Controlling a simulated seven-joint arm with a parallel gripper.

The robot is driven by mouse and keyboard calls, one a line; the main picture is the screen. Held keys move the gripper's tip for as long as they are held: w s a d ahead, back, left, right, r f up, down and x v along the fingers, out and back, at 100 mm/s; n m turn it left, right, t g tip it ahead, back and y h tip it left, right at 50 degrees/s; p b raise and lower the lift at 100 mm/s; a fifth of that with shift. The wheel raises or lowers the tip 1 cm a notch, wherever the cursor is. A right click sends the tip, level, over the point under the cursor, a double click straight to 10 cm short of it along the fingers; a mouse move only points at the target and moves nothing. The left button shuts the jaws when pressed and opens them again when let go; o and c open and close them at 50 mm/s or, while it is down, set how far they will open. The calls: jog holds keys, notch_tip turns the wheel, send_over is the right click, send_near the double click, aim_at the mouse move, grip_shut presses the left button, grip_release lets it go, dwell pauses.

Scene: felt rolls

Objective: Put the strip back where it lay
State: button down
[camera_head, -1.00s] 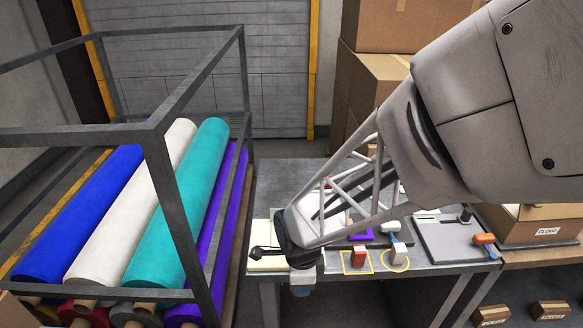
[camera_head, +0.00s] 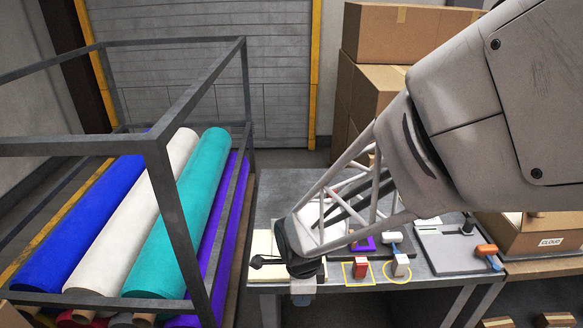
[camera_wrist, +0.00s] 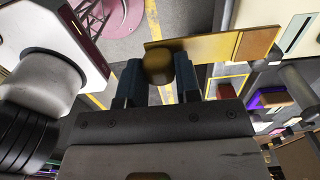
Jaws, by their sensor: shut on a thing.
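My gripper (camera_wrist: 160,82) is shut, with a round dark brown knob (camera_wrist: 158,66) between its two blue-grey fingers in the wrist view. The knob overlaps a flat yellow-brown strip (camera_wrist: 208,49), which runs off to the right to a more orange end. The knob seems joined to the strip; the joint is hidden. In the head view my gripper (camera_head: 283,262) is low at the left end of the grey workbench (camera_head: 290,182), with a small dark knob (camera_head: 257,262) at its tip. I cannot make out the strip there. A pale cream panel (camera_head: 262,243) lies on the bench just behind the tip.
A red-topped block (camera_head: 360,268) and a pale block (camera_head: 400,265) stand in yellow outlines right of my gripper. A grey board (camera_head: 445,248) lies farther right. A metal rack (camera_head: 160,215) of felt rolls stands close left. Cardboard boxes (camera_head: 395,38) are stacked behind.

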jog(key=w+a+r, duration=0.1)
jog(key=w+a, duration=0.1)
jog(key=w, duration=1)
jog(key=w+a+r, duration=0.1)
jog(key=w+a, duration=0.2)
jog(key=w, duration=0.9)
send_near(289, 212)
jog(key=shift+w+d, duration=0.15)
jog(key=shift+f, duration=2.9)
jog(key=shift+f, duration=0.55)
jog(key=c, duration=1.1)
grip_release()
jog(key=shift+o, duration=0.2)
jog(key=shift+s, duration=0.2)
